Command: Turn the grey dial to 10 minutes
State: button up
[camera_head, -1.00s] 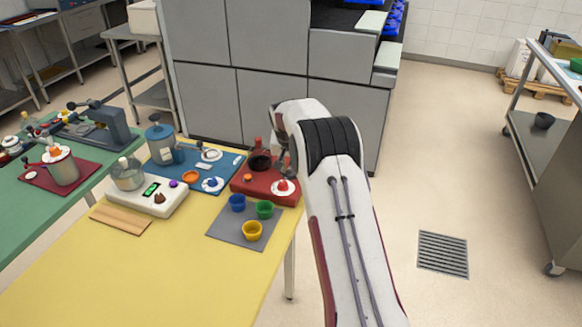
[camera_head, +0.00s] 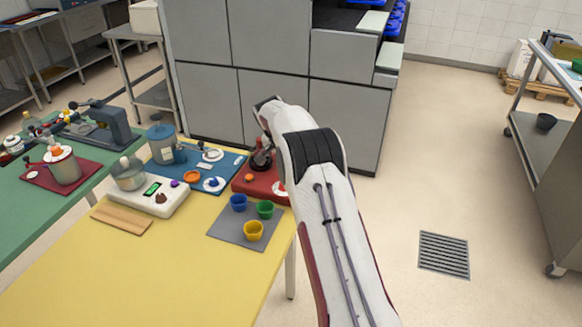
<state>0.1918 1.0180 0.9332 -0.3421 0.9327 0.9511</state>
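A white dial face with a greyish knob (camera_head: 210,154) sits at the back of the blue base (camera_head: 225,165); it may be the grey dial, but its marks are too small to read. A second white dial face with a blue knob (camera_head: 213,184) sits in front of it. My gripper (camera_head: 262,160) is small and dark in the view, at the red base (camera_head: 255,190), right of the blue base. Whether its fingers are open or shut is not clear. It and my arm cover most of the dark vessel and the dial on the red base.
A blue-grey canister (camera_head: 160,138) stands on the blue base. A white scale (camera_head: 160,200) with a metal pot and a grey mat (camera_head: 228,232) with blue, green and yellow cups lie nearer. The yellow table (camera_head: 130,280) is clear in front.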

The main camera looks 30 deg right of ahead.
dwell(0.3)
jog(key=o, duration=1.1)
jog(key=shift+r, duration=0.1)
jog(key=shift+v, duration=1.25)
jog(key=shift+s+a+r, duration=0.1)
jog(key=shift+a+r, duration=0.1)
jog(key=shift+a, duration=0.05)
jog(key=shift+s+a, duration=1.1)
jog(key=shift+a, duration=0.5)
jog(key=shift+s+a, duration=1.1)
jog(key=shift+a, duration=0.5)
jog(key=shift+s+a, duration=1.05)
jog(key=shift+a, duration=0.55)
